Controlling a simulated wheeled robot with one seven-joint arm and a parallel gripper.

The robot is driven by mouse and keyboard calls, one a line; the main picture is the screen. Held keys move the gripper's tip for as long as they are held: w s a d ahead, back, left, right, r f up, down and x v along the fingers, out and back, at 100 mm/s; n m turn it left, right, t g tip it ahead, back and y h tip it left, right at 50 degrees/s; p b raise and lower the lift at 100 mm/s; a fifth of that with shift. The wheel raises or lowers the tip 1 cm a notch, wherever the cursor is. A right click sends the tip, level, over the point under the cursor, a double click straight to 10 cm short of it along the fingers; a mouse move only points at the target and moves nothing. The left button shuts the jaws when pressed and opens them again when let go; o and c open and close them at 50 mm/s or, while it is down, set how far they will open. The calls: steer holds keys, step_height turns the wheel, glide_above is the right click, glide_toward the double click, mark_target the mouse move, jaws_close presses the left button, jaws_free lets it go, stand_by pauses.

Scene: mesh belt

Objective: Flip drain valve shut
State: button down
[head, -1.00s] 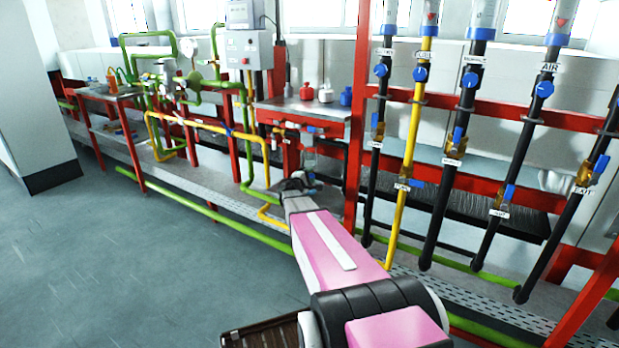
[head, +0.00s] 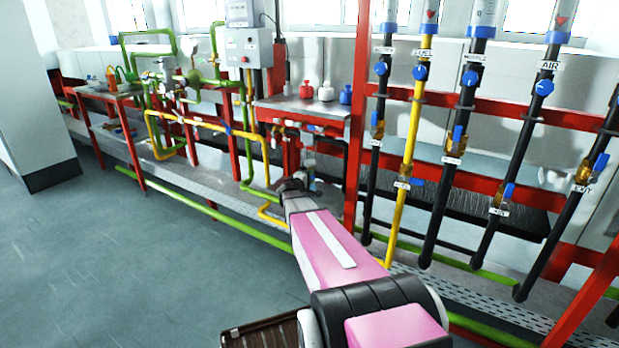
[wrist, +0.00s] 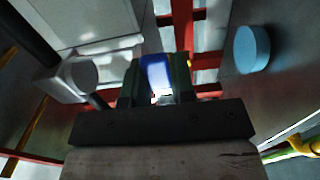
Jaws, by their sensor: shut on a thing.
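My gripper (wrist: 157,88) is shut on a blue lever handle (wrist: 157,72) that stands between its two dark fingers in the wrist view. The handle looks like a valve lever; its valve body and label are hidden, so I cannot read which valve it is or how far it is turned. In the head view my gripper (head: 293,184) is at the end of my pink and grey arm, low in front of the red-framed bench with the small pipes. There the handle is too small and covered to make out.
A red upright post (head: 357,120) stands just right of my gripper. Several labelled vertical pipes with blue valve handles, including a yellow pipe (head: 411,150), fill the right side. A light blue round thing (wrist: 252,48) is near my gripper. Open floor (head: 120,260) lies to the left.

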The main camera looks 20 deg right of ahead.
steer(key=c, duration=1)
jaws_free()
steer(key=shift+o, duration=0.2)
steer(key=v, duration=1.1)
steer(key=shift+d+f, duration=0.1)
